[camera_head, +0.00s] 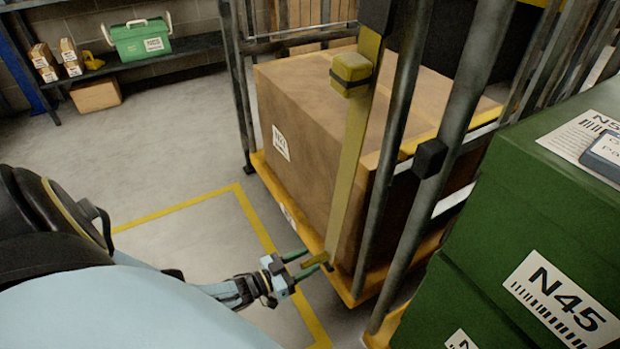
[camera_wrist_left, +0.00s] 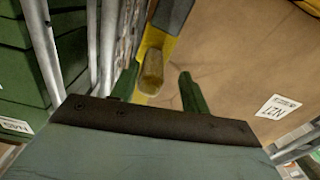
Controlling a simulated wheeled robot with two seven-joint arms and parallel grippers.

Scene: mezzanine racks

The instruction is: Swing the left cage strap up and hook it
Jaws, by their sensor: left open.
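The yellow strap (camera_head: 349,170) hangs down the front of the roll cage (camera_head: 392,150), beside a grey post, from a dark fitting at the top. Its lower end has a short yellow grip (camera_head: 315,261), which also shows in the left wrist view (camera_wrist_left: 152,72). My left gripper (camera_head: 307,262) is open at that lower end. In the wrist view its two green fingers (camera_wrist_left: 158,80) stand either side of the grip; I cannot tell whether either touches it. A yellow block with a dark band (camera_head: 351,72) sits higher up, in line with the strap. My right gripper is out of view.
A large cardboard box (camera_head: 320,125) fills the cage behind the strap. Green crates (camera_head: 550,215) stand close on the right. A shelf with a green case (camera_head: 141,40) is at the back left. The floor left of the cage, with yellow lines, is clear.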

